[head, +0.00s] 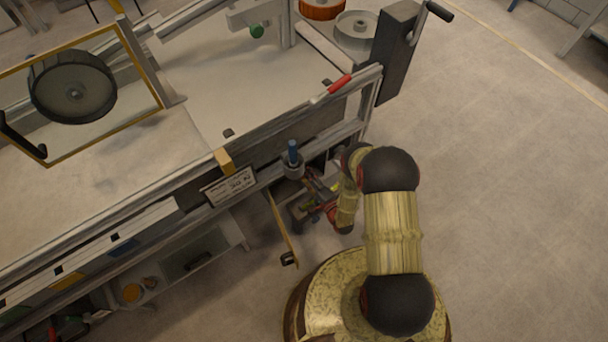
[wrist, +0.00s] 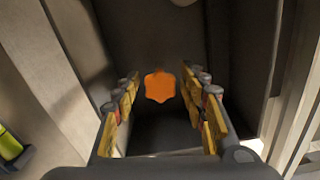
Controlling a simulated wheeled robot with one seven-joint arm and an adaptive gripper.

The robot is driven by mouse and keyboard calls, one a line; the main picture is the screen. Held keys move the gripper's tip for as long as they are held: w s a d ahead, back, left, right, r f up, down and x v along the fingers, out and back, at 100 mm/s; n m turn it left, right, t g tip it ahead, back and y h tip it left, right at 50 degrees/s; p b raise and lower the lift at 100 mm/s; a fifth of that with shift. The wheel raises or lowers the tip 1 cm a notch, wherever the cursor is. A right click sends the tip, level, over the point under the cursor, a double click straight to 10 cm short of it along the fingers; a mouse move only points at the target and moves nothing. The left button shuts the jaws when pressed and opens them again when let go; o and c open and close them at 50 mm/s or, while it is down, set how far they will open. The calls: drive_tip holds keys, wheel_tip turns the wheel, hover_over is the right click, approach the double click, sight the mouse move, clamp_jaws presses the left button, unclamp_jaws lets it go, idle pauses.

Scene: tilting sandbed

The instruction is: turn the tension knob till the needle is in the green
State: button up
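An orange lobed knob (wrist: 160,86) shows in the middle of the wrist view, in front of a dark recess. My gripper (wrist: 160,104) is open, with one yellow-padded finger on each side of the knob's outline. A gap shows between the knob and each finger, and no contact is visible. I cannot tell whether the fingertips reach around the knob or stop short of it. In the head view my gripper (head: 318,200) is low beside the bench's near side, partly hidden. No gauge with a needle or green zone can be made out.
The sandbed bench (head: 240,85) fills the upper left of the head view. In the wrist view pale uprights (wrist: 298,110) stand at the right. Open floor (head: 500,200) lies to the right.

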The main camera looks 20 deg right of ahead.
drive_tip(key=shift+o, duration=0.3)
drive_tip(key=v, duration=1.2)
idle(0.4)
